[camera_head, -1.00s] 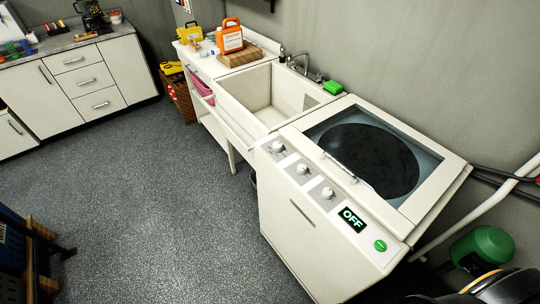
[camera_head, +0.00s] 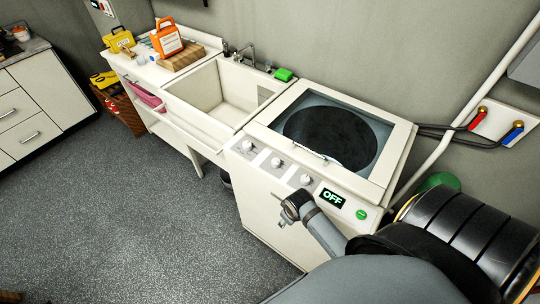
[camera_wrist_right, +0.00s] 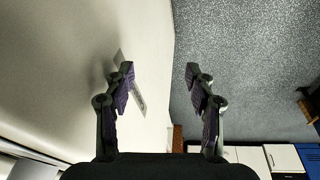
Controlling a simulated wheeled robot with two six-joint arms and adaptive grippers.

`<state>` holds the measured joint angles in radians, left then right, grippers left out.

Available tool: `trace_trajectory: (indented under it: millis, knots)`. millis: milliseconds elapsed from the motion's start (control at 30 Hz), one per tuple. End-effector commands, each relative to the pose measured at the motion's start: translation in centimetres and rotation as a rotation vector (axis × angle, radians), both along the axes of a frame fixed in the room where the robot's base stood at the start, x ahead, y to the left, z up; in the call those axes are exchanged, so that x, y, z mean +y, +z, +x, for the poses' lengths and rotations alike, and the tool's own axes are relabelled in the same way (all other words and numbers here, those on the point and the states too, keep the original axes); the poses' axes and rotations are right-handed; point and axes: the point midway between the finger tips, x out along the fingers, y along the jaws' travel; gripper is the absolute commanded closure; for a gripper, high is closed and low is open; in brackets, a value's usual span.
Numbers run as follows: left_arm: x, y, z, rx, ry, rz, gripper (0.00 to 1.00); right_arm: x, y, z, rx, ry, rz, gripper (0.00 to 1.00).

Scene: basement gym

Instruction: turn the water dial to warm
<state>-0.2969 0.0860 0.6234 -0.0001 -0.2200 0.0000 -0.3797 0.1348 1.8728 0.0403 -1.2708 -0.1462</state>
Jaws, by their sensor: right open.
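A white top-loading washer (camera_head: 262,205) has three pale knobs along its front top edge: a left dial (camera_head: 247,146), a middle dial (camera_head: 276,162) and a right dial (camera_head: 306,180). Their labels are too small to read, so I cannot tell which is the water dial. A display (camera_head: 332,198) reads OFF beside a green button (camera_head: 361,214). My right gripper (camera_head: 286,214) is in front of the washer's front face, below the right dial. In the wrist view it (camera_wrist_right: 159,70) is open and empty, with the white front panel (camera_wrist_right: 70,70) on the left. My left gripper is not in view.
The washer's glass lid (camera_head: 330,135) is closed. A white sink (camera_head: 205,95) adjoins it on the left, with a green sponge (camera_head: 284,74) at the back. Red and blue valves (camera_head: 497,122) and hoses are on the wall to the right. The grey floor (camera_head: 120,220) is clear.

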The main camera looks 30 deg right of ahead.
Motion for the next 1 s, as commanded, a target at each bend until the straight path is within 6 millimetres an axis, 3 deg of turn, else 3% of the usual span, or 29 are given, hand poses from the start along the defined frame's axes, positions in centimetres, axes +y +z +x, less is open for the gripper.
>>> trace_trajectory:
  millis: [33,233,567,800,900,1000]
  knots:
    - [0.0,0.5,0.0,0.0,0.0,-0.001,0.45,0.2,2.4,0.6,-0.009,0.018,-0.002,0.45]
    - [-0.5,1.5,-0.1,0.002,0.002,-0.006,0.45,0.5,10.2,2.3,-0.002,0.134,-0.026,0.45]
    - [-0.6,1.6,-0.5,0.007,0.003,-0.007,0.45,-1.7,13.7,9.0,0.118,0.492,-0.072,0.45]
    - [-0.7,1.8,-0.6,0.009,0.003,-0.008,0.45,-4.7,19.5,14.9,0.214,0.829,-0.063,0.45]
    - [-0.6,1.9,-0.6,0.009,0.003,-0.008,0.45,-5.5,21.5,16.1,0.236,0.927,-0.048,0.45]
    - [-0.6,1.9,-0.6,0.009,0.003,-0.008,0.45,-5.7,22.2,16.5,0.242,0.969,-0.04,0.45]
